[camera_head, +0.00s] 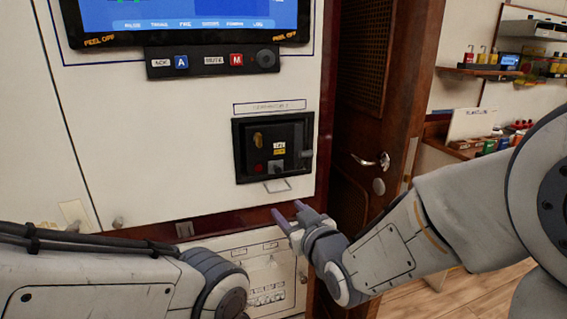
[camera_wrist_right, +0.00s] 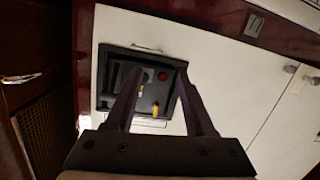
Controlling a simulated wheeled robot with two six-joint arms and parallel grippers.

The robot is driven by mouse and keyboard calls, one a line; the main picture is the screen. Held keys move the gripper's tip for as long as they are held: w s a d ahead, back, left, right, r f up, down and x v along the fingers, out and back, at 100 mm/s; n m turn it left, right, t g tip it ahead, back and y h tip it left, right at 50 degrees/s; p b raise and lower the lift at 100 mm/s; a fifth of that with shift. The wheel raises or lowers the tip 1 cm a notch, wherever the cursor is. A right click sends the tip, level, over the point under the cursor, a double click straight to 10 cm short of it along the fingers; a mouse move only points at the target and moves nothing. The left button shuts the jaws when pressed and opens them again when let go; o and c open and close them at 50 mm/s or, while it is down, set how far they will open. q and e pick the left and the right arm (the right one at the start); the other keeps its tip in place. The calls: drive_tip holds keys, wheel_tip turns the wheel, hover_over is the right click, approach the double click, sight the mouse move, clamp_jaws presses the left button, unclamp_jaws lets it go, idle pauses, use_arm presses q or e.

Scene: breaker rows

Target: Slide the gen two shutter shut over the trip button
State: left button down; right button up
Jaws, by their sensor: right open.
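The generator two breaker (camera_head: 240,150) is a black recessed unit in the white cabinet front, under a label strip. A red button (camera_head: 258,167) shows uncovered at its lower left, with a yellow handle (camera_head: 258,139) above it. A small grey tab (camera_head: 277,169) sits right of the red button; I cannot tell whether it is the shutter. My right gripper (camera_head: 288,213) is open and empty, below and in front of the unit. In the right wrist view its fingers (camera_wrist_right: 158,80) spread before the unit, the red button (camera_wrist_right: 162,76) between them. My left gripper is out of view.
A thin metal loop (camera_head: 277,185) sticks out below the unit. A button strip (camera_head: 213,61) and a screen (camera_head: 190,18) are above. A breaker box (camera_head: 268,275) is lower down. A wooden door (camera_head: 365,110) stands to the right.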

sight(279, 171)
drive_tip(key=w+r+p, duration=0.1)
drive_tip(key=w, duration=0.3)
drive_tip(key=w+a+r+t+p, duration=0.1)
drive_tip(key=w+p, duration=0.1)
drive_tip(key=w, duration=0.1)
drive_tip(key=w+a+r+t+p, duration=0.1)
drive_tip(key=w+p, duration=0.1)
drive_tip(key=w, duration=0.2)
drive_tip(key=shift+w+r, duration=0.35)
clamp_jaws()
idle(1.2)
